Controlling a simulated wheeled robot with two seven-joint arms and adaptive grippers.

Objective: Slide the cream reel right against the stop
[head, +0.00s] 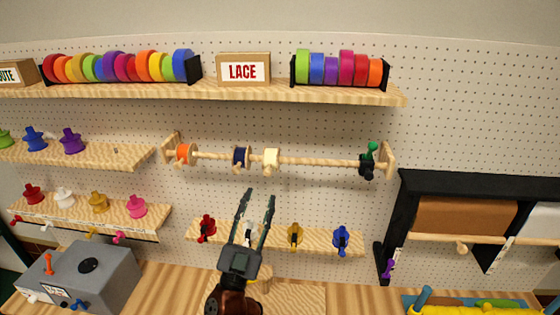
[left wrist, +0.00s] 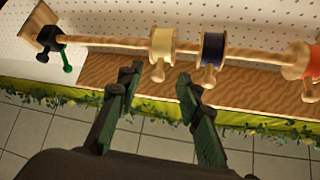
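The cream reel (head: 271,158) sits on a horizontal wooden rod (head: 315,160), just right of a navy reel (head: 241,157) with a narrow gap. The black stop (head: 367,168), with a green knob, is at the rod's right end, well apart from the cream reel. My left gripper (head: 259,197) is open and empty, below the cream reel in the head view. In the left wrist view the scene is turned around; the cream reel (left wrist: 163,44) has a small peg hanging toward the gap between my open fingertips (left wrist: 158,78). My right gripper is not in view.
An orange reel (head: 183,154) is near the rod's left end. A shelf of ribbon rolls (head: 120,66) runs above. The rod between the cream reel and the stop is clear.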

